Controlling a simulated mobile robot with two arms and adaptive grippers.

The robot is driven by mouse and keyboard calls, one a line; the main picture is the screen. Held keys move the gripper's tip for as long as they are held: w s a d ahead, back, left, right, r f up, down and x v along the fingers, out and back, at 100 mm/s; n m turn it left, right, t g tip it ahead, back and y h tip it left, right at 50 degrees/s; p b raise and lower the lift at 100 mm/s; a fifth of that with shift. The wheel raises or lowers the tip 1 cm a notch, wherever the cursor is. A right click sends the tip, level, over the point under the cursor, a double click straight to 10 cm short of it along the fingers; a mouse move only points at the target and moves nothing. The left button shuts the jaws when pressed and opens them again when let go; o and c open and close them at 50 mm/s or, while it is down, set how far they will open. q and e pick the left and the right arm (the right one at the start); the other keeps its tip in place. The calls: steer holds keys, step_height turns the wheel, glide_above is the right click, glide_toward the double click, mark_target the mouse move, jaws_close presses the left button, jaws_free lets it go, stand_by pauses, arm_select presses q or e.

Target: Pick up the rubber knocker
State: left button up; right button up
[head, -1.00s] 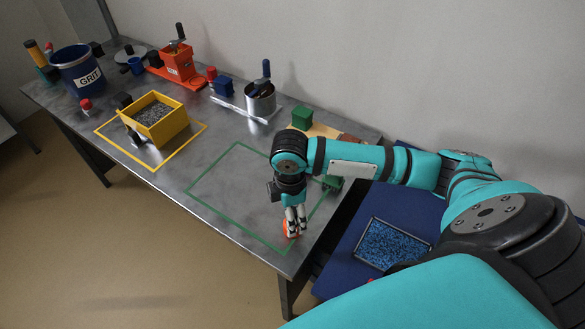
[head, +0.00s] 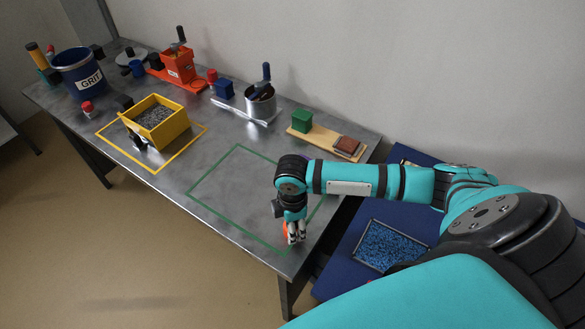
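A small orange-red object (head: 286,228), perhaps the rubber knocker, shows at the fingertips of my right gripper (head: 295,238). Only part of it is visible, so its shape and handle cannot be made out. The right gripper points down, low over the near right end of the metal table (head: 215,205), at the edge of the green outlined square (head: 215,219). Its fingers look close together, but whether they grip the orange-red object cannot be told. My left gripper is not in view.
A yellow bin of grey grit (head: 178,124) stands in a yellow outline. Behind are a blue GRIT bucket (head: 83,75), an orange grinder (head: 180,68), a metal pot (head: 262,105) and a wooden board (head: 322,139) with green and brown blocks. A blue-filled tray (head: 390,246) lies right of the table.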

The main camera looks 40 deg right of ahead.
steer(key=c, duration=0.7)
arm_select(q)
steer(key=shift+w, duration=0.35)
arm_select(e)
steer(key=shift+o, duration=0.2)
steer(key=shift+r, duration=0.2)
steer(key=shift+r, duration=0.25)
steer(key=r, duration=0.1)
steer(key=r+b, duration=0.1)
steer(key=shift+s+r, duration=0.2)
steer(key=shift+r, duration=0.15)
steer(key=s, duration=0.4)
steer(key=s+a+r+b, duration=0.1)
steer(key=s, duration=0.4)
steer(key=s+a+b, duration=0.1)
steer(key=s, duration=0.4)
steer(key=shift+s+r, duration=0.15)
steer(key=shift+s, duration=0.1)
steer(key=shift+s+r, duration=0.1)
steer(key=shift+s, duration=0.4)
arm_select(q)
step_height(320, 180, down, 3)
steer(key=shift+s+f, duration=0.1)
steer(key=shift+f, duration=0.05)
arm_select(e)
steer(key=shift+w, duration=0.1)
